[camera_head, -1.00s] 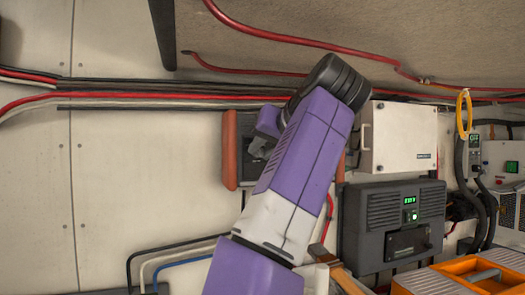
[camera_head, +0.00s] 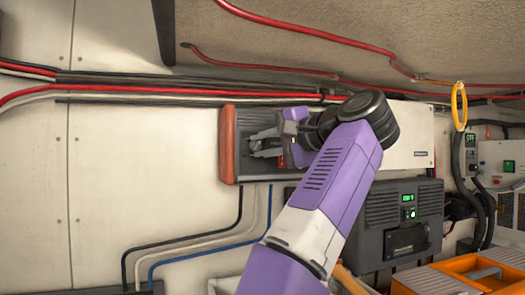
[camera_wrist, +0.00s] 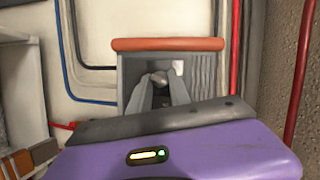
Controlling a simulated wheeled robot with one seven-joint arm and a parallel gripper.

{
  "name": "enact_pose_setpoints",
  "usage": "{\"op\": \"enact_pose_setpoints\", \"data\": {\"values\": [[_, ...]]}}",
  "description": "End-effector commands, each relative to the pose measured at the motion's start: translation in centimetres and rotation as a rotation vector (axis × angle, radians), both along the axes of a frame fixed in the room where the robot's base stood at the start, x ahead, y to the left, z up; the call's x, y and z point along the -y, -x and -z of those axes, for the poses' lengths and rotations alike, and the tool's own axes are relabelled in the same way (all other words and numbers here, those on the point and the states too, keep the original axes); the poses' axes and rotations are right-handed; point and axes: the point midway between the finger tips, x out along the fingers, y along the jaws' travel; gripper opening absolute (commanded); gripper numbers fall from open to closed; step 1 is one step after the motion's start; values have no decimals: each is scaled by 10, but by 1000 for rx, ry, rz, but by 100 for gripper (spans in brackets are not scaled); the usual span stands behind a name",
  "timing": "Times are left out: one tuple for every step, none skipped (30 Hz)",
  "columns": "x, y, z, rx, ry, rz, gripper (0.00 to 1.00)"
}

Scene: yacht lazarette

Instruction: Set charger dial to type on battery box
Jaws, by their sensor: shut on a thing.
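The charger, a grey finned box with orange end caps, is fixed to the pale wall in the head view (camera_head: 228,145). Its orange end runs across the top of the wrist view (camera_wrist: 168,44). My gripper (camera_head: 258,146) reaches the charger's face from the right. In the wrist view my gripper (camera_wrist: 159,84) has its grey fingers closed around a small grey knob, the dial (camera_wrist: 159,77). The fingers hide most of the dial and its markings, so its setting cannot be read. An orange box with a handle (camera_head: 487,274), perhaps the battery box, is at lower right; no type label is readable.
A white cabinet (camera_head: 412,140) and a dark unit with green displays (camera_head: 385,212) are right of the charger, partly behind my arm. Red and black cables (camera_head: 150,90) run along the wall above. The wall at left is clear.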

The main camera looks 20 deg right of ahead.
Motion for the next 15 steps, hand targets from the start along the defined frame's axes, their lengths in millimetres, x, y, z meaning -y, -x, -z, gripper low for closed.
{"op": "enact_pose_setpoints", "data": {"values": [[0, 0, 2, 2, -42, 0, 0], [0, 0, 3, 2, -69, 0, 0], [0, 0, 3, 2, -104, 0, 0], [0, 0, 3, 2, -130, 0, 0], [0, 0, 3, 2, -154, 1, 0], [1, 0, 3, 2, -185, 1, 0], [1, 0, 4, 2, -208, 0, 0], [0, 0, 4, 2, -230, 0, 0], [1, 0, 4, 1, -258, 1, 0], [1, 0, 4, 2, -276, 1, 0], [1, 0, 4, 1, -295, 1, 0], [1, 0, 4, 2, -318, 1, 0], [1, 0, 4, 1, -334, 1, 0], [1, 0, 4, 1, -348, 0, 0], [1, 0, 4, 1, -367, 1, 0]]}}
